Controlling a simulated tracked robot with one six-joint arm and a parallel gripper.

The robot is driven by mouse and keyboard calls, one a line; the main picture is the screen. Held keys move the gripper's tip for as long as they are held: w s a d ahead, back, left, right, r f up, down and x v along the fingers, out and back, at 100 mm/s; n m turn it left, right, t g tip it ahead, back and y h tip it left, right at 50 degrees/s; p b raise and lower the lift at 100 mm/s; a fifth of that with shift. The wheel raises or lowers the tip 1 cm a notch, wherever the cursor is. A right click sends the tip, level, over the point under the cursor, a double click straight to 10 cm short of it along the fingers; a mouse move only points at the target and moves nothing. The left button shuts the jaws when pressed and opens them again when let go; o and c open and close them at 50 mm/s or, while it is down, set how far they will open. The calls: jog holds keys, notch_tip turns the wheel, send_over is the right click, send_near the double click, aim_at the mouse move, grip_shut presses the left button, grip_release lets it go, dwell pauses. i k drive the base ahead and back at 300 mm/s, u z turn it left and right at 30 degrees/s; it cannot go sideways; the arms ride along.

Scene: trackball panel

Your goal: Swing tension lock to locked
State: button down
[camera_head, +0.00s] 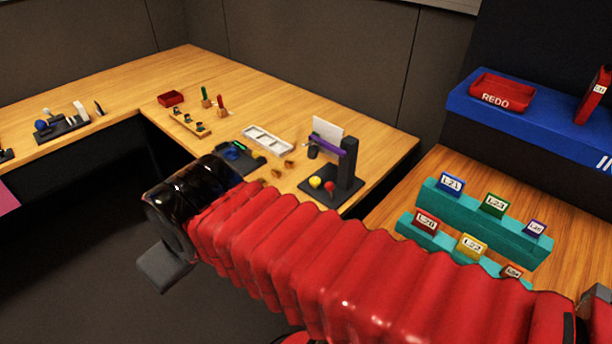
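My red ribbed arm reaches from the lower right to a black wrist at the left. My gripper (168,266) shows only as a grey piece below the wrist, over the dark floor, apart from the tables. Whether its fingers are open cannot be seen. A dark panel with a blue ball (41,125) and pale upright pieces sits on the far left table.
A black stand (347,165) with a purple bar and yellow and red balls stands on the wooden table (290,105). A white tray (268,140), a red box (171,98) and a pegged board (190,123) are nearby. Teal racks (485,215) hold labelled cards at right.

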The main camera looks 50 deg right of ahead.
aim_at(330, 186)
jog(key=i, duration=0.9)
jog(key=z, duration=0.05)
